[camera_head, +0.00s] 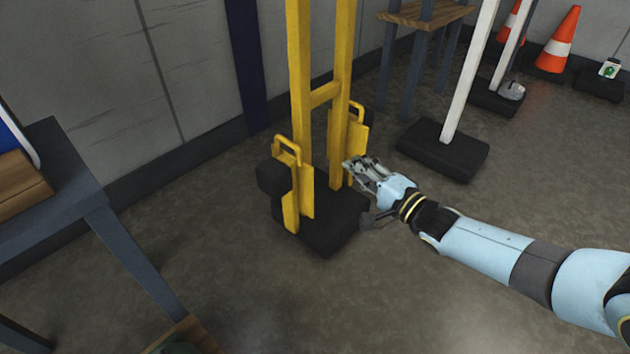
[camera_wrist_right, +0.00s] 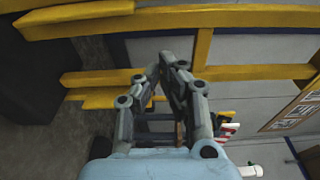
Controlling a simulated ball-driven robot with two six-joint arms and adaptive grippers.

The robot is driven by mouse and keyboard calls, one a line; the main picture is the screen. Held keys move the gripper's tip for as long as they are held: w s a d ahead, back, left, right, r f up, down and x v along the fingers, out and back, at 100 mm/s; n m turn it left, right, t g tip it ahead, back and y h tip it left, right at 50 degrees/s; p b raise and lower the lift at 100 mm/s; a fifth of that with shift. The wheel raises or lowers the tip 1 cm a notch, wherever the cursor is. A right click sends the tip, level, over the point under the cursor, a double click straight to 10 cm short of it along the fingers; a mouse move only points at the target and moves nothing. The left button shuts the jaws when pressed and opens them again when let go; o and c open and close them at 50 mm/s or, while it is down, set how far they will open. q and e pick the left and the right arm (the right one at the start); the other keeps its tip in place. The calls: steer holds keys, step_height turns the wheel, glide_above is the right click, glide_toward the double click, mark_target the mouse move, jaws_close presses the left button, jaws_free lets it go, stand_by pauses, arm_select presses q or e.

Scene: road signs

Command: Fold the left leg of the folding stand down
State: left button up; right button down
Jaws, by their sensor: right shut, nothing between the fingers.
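The yellow folding stand (camera_head: 298,70) rises from a dark base (camera_head: 335,225); its uprights also show in the right wrist view (camera_wrist_right: 240,72). Its left leg (camera_head: 306,190) is a yellow plate with a loop handle (camera_head: 287,147), standing upright beside the base. A similar right leg (camera_head: 358,140) also stands upright, partly hidden behind the post and my gripper. My right gripper (camera_head: 352,167) is shut and empty, beside the right post and just below the right leg. In the right wrist view the fingertips (camera_wrist_right: 170,64) are close to the yellow frame; contact is unclear.
A blue-grey table (camera_head: 75,170) stands at the left. A white post on a dark base (camera_head: 443,150), a wooden-topped stool (camera_head: 425,14) and an orange cone (camera_head: 560,40) stand behind, to the right. Floor in front of the stand (camera_head: 300,300) is clear.

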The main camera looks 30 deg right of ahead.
mark_target(304, 149)
arm_select(q)
steer(key=s+f+t+b, duration=0.2)
steer(key=s+f+b, duration=0.2)
steer(key=s+f, duration=0.1)
arm_select(e)
steer(key=w+a+b, duration=0.1)
steer(key=w, duration=0.2)
steer(key=w+a+f+b, duration=0.1)
steer(key=w+a, duration=0.1)
steer(key=w, duration=0.1)
steer(key=w+a+f, duration=0.1)
steer(key=w, duration=0.2)
steer(key=shift+w+a+f+b, duration=0.1)
steer(key=shift+w+a+b, duration=0.15)
steer(key=shift+w+b, duration=0.15)
arm_select(q)
steer(key=w+d+r+m+t+h, duration=0.1)
steer(key=w+r+t, duration=0.4)
steer(key=r, duration=0.5)
steer(key=w+d+r+m+t+h, duration=0.1)
steer(key=w+r+t, duration=0.4)
steer(key=r, duration=0.6)
steer(key=shift+w+d+m+h, duration=0.35)
steer(key=shift+w+h, duration=0.35)
steer(key=shift+w, duration=0.35)
arm_select(e)
steer(key=shift+s+a, duration=0.15)
